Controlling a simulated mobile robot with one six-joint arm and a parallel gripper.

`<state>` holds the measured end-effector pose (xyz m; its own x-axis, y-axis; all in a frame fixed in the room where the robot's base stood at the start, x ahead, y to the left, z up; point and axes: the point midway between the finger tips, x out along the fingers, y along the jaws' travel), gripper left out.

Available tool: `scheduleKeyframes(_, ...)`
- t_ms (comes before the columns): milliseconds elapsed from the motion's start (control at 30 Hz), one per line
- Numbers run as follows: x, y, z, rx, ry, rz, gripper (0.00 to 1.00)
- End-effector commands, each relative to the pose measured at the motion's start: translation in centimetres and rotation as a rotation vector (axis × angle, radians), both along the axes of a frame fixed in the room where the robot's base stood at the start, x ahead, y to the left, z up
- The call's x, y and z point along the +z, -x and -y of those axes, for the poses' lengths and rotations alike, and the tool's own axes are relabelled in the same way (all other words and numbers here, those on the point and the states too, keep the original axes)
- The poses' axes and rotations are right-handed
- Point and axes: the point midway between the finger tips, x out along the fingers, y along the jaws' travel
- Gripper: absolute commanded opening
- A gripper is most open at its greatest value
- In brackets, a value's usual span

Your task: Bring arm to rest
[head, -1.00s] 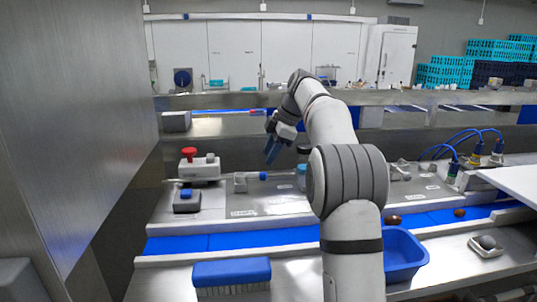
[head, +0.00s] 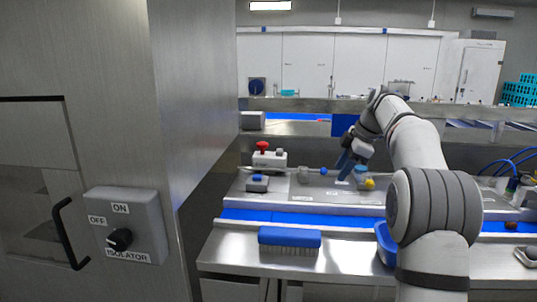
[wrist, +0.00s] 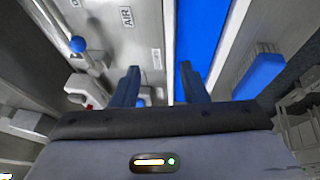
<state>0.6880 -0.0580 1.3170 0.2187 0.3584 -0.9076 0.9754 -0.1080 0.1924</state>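My gripper (head: 347,163) hangs from my raised arm above the steel bench, over its rear panel, with its fingers pointing down. In the wrist view my gripper (wrist: 163,86) has its two dark blue fingers spread apart, with nothing between them. Beyond the fingers show the bench surface and the blue conveyor belt (wrist: 203,38), at a distance below. My arm is bent at the elbow and touches nothing that I can see.
A blue brush (head: 289,238) lies in front of the belt, and a blue tray (head: 384,243) is partly hidden behind my arm. A red-button box (head: 268,160) stands at the back left. A steel cabinet with an isolator switch (head: 120,239) fills the left side.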

Motion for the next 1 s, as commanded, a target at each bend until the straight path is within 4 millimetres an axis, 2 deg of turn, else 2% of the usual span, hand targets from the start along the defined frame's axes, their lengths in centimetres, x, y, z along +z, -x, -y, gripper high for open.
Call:
scheduleKeyframes(267, 0.4, 2.4, -1.2, -0.118, 0.003, -0.041, 0.40)
scheduleKeyframes(567, 0.4, 7.1, -2.8, -0.333, 0.008, -0.106, 0.40)
scheduleKeyframes(667, 0.1, 9.7, -3.5, -0.439, 0.009, -0.133, 0.40)
scheduleKeyframes(767, -0.6, 13.3, -4.3, -0.575, 0.010, -0.160, 0.40)
scheduleKeyframes(867, -1.9, 17.7, -5.0, -0.735, 0.009, -0.184, 0.40)
scheduleKeyframes(1000, -4.6, 24.0, -5.7, -0.953, -0.002, -0.205, 0.40)
